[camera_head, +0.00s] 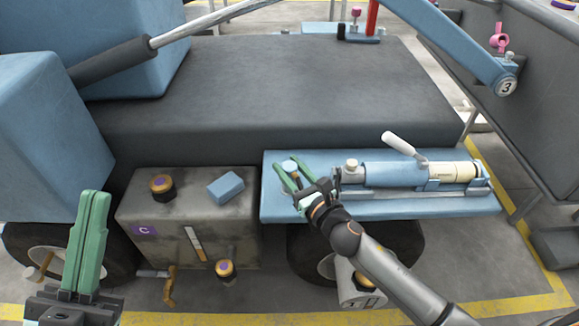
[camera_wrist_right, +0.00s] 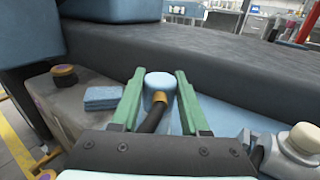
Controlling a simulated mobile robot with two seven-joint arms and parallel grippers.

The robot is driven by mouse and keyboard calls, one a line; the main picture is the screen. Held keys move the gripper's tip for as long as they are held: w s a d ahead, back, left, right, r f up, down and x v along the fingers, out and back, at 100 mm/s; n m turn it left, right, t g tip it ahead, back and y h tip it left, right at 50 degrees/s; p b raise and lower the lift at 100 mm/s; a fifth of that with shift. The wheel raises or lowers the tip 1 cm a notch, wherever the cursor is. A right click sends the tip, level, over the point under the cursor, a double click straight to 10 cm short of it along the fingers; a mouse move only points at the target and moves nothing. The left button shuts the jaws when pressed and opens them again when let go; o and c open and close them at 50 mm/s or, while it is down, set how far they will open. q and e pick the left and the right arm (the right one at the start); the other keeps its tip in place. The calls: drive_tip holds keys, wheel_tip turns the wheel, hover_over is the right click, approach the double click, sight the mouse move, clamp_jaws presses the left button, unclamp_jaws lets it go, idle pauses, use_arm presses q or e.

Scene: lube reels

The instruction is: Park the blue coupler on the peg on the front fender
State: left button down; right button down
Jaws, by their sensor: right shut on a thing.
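The blue coupler (camera_wrist_right: 158,88), with a brass-coloured collar and a black hose, stands between the green fingers of my right gripper (camera_wrist_right: 158,100). In the head view the coupler's blue top (camera_head: 288,165) shows between the fingers of my right gripper (camera_head: 288,174), over the left end of the blue front fender (camera_head: 410,207). The gripper is shut on the coupler. I cannot make out a peg beneath it; the gripper and coupler cover that area. My left gripper (camera_head: 92,195) is at the lower left, fingers together, empty and away from the fender.
A grey tank (camera_head: 215,245) with dark caps and a blue block (camera_head: 226,187) is left of the fender. A blue cylinder with a white lever (camera_head: 398,143) and a pale knob (camera_head: 352,164) occupy the fender's middle and right. The dark deck (camera_head: 290,85) rises behind.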

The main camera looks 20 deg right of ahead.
drive_tip(key=shift+c, duration=1.6)
unclamp_jaws()
drive_tip(key=v, duration=1.2)
drive_tip(key=shift+s, duration=0.3)
